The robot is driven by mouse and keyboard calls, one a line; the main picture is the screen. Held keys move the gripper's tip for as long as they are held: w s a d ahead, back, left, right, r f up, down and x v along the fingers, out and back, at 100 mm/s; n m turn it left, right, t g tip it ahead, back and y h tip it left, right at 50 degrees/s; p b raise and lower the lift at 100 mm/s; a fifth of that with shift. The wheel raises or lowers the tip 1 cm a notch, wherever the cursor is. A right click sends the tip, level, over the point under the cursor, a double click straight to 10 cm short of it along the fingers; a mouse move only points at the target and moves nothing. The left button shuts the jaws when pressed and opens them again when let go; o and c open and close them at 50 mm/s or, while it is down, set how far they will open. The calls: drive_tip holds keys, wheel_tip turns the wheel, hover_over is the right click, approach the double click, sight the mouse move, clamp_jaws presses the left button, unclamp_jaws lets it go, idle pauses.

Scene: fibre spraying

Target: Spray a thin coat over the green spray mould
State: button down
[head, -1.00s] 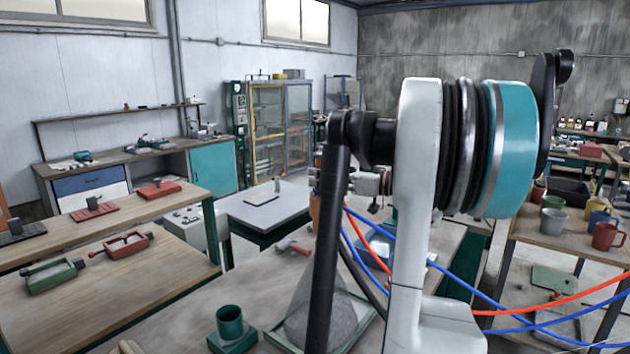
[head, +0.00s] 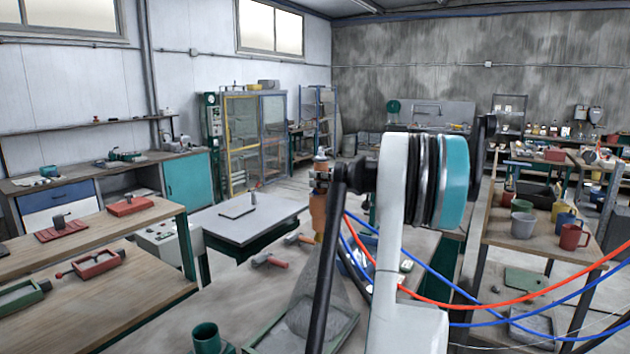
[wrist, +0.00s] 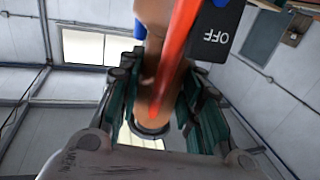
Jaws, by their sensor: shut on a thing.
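The green spray mould (head: 268,325) is a green-rimmed tray with a grey inside, low on the workbench in the head view. My arm covers part of it. My gripper (wrist: 160,115) is shut around a tan-orange cylindrical tool (wrist: 158,85), its fingers on both sides. In the head view the tool (head: 319,212) is upright above the mould, apart from it. A grey cone (head: 308,285), which looks like spray, spreads from below the tool down to the mould. How much of the mould is coated cannot be told.
A green cup (head: 206,338) stands close left of the mould. Red-headed hammers (head: 268,261) lie behind it. Red hose (head: 480,303) and blue hose (head: 560,295) sag at right. A side table with mugs (head: 574,237) stands right. A box marked OFF (wrist: 215,30) shows in the wrist view.

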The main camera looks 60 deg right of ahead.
drive_tip(key=d+p, duration=0.2)
drive_tip(key=d, duration=0.9)
drive_tip(key=shift+s, duration=0.3)
drive_tip(key=shift+a+r, duration=0.1)
drive_tip(key=shift+a, duration=0.1)
drive_tip(key=w+a, duration=0.2)
drive_tip(key=a, duration=3.8)
drive_tip(key=shift+w+a, duration=0.15)
drive_tip(key=shift+a, duration=0.05)
drive_tip(key=d+b+x, duration=0.1)
drive_tip(key=x, duration=1.7)
drive_tip(key=shift+d, duration=0.1)
